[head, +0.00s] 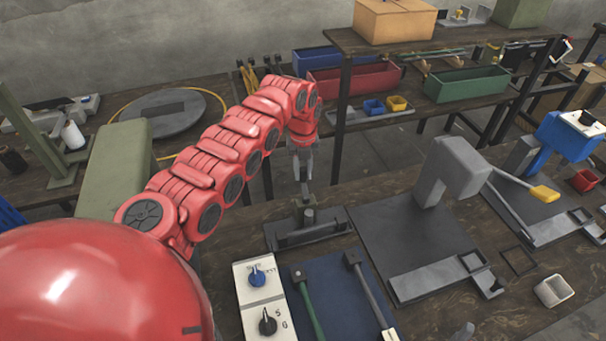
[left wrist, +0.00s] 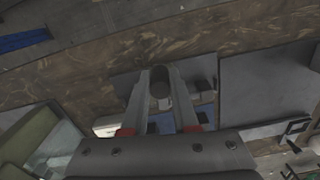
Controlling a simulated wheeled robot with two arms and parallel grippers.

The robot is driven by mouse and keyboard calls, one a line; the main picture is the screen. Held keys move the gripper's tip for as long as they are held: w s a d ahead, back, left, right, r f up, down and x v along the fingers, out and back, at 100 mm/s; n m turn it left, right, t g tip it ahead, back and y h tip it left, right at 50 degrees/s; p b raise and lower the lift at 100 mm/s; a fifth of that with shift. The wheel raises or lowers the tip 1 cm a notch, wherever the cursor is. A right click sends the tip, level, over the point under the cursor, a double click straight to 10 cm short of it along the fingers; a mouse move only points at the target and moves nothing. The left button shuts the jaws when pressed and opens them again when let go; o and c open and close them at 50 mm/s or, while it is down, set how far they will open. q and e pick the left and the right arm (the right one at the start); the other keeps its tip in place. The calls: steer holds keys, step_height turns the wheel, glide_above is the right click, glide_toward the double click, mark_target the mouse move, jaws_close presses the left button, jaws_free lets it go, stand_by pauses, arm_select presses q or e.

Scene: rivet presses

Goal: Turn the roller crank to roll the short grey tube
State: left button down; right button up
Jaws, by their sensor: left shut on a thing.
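My left gripper (head: 304,183) reaches over the bench and is shut at the top of the roller crank (head: 307,204). In the left wrist view, the fingers of my left gripper (left wrist: 161,76) stand on either side of a round grey crank handle (left wrist: 160,91). The small dark grey roller (head: 312,239) stands on the bench below the gripper, with a short post rising from it. I cannot make out the short grey tube apart from the roller's other grey parts. My right gripper is not in view.
A control box (head: 262,298) with blue and black knobs and a blue mat (head: 337,290) with long-handled tools lie in front of the roller. A grey press (head: 455,170) stands to the right. Behind are a shelf and red bin (head: 355,82).

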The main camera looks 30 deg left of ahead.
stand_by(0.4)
arm_select(q)
steer(key=c, duration=0.7)
jaws_free()
steer(key=shift+r, duration=8.75)
